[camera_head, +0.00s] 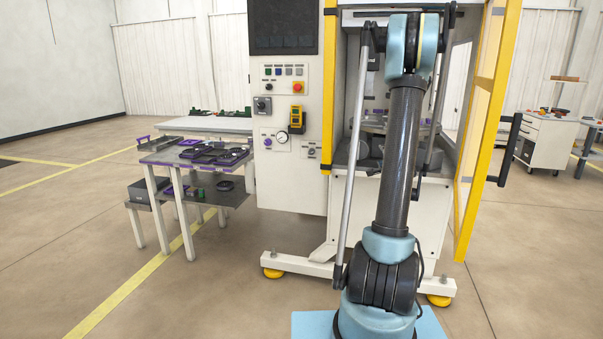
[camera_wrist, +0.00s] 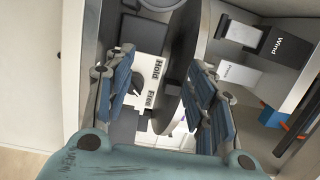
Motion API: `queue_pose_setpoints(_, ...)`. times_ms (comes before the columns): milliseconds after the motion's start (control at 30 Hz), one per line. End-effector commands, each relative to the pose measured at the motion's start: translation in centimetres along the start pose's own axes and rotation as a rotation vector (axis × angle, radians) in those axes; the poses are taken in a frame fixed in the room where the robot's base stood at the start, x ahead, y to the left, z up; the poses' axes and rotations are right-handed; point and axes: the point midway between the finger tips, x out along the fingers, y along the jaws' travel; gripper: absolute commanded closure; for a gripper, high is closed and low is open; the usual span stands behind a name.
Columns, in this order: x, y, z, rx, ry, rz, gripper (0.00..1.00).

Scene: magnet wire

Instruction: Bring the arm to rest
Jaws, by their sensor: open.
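My arm (camera_head: 404,150) stands upright in front of the machine in the head view, bent at the top. My gripper is hidden in that view. In the wrist view my gripper (camera_wrist: 160,95) is open, with its two blue-grey padded fingers apart and no object held between them. Beyond the fingers is a white plate (camera_wrist: 151,65) marked "Hold" and "Free", with a small dark part beside the lettering. A large grey round-edged part (camera_wrist: 199,45) lies behind the right finger.
A dark block marked "Wind" (camera_wrist: 283,48) is at the right of the wrist view. The machine's yellow-framed door (camera_head: 487,110) stands open right of my arm. A control panel (camera_head: 285,110) is on the left.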

Motion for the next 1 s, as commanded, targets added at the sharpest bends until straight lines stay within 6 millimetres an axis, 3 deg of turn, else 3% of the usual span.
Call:
queue_pose_setpoints(200, -2.3, -2.7, 6.6, -0.159, -0.174, 0.037, 0.50)
queue_pose_setpoints(467, -6.6, -3.8, 13.3, -0.345, -0.377, 0.103, 0.50)
queue_pose_setpoints(700, -11.9, -3.2, 18.3, -0.513, -0.558, 0.186, 0.50)
queue_pose_setpoints(1000, -20.0, -0.8, 22.1, -0.716, -0.770, 0.318, 0.50)
